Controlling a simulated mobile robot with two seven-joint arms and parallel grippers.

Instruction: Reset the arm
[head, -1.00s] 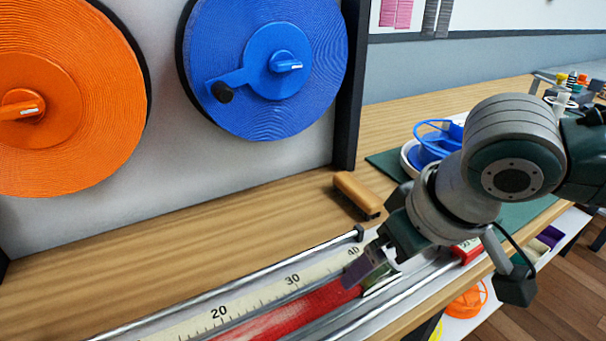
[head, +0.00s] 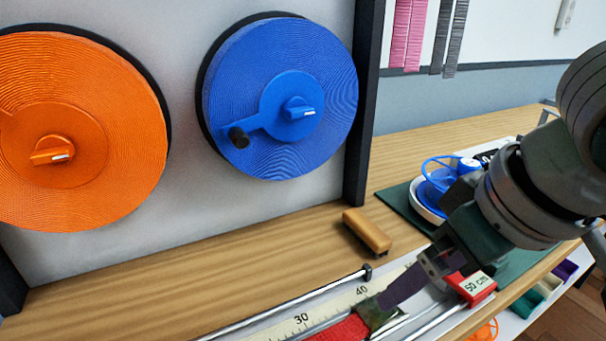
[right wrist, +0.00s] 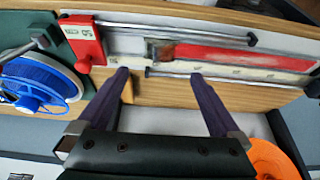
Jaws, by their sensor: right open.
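My right gripper (head: 390,298) is at the right end of the measuring rail in the head view. The right wrist view shows its two purple fingers (right wrist: 160,76) spread apart with nothing between them. A red strap (head: 345,329) lies along the ruler (head: 318,314), its dull end piece near the 40 mark, close to the fingertips; I cannot tell whether they touch. The strap also shows in the right wrist view (right wrist: 240,57), beyond the fingers. A red block marked 50 cm (head: 478,286) sits at the rail's end. My left gripper is not in view.
An orange reel (head: 110,125) and a blue reel (head: 325,65) hang on the upright panel. A wooden block (head: 367,231) lies on the bench behind the rail. A blue spool in a white dish (head: 428,200) rests on a green mat. Bare bench (head: 200,270) lies below the reels.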

